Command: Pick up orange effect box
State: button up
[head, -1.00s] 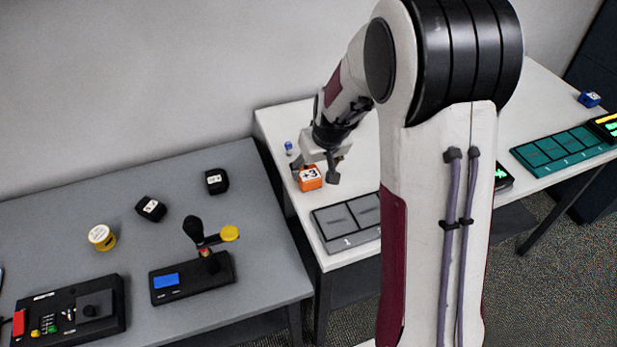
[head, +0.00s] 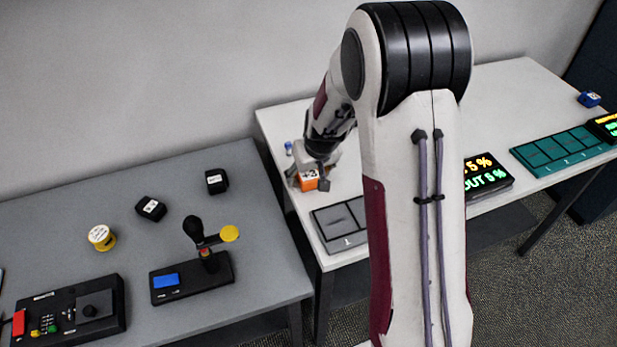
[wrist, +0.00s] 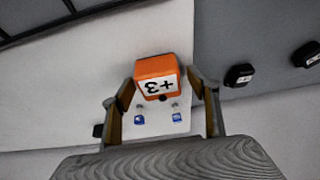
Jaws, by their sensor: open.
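The orange effect box (head: 309,179) stands near the left end of the white table. Its white label reading "+3" shows in the wrist view, where the box (wrist: 157,68) lies between the two fingertips. My gripper (head: 308,182) is open and down at the box, one finger on each side of it. In the wrist view my gripper (wrist: 161,86) has its fingers close to the box's sides; I cannot tell whether they touch. My gripper hides part of the box in the head view.
A small blue-and-white object (head: 289,148) stands just behind the box. A grey numbered tray (head: 327,222) lies in front of it. The grey table (head: 110,195) at left holds two black boxes, a yellow round piece (head: 102,237) and a lever device (head: 192,280).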

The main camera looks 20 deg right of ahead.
aim_at(309, 173)
dwell(0.4)
jog(key=c, duration=1.3)
jog(key=shift+r, duration=0.2)
jog(key=shift+r, duration=4.85)
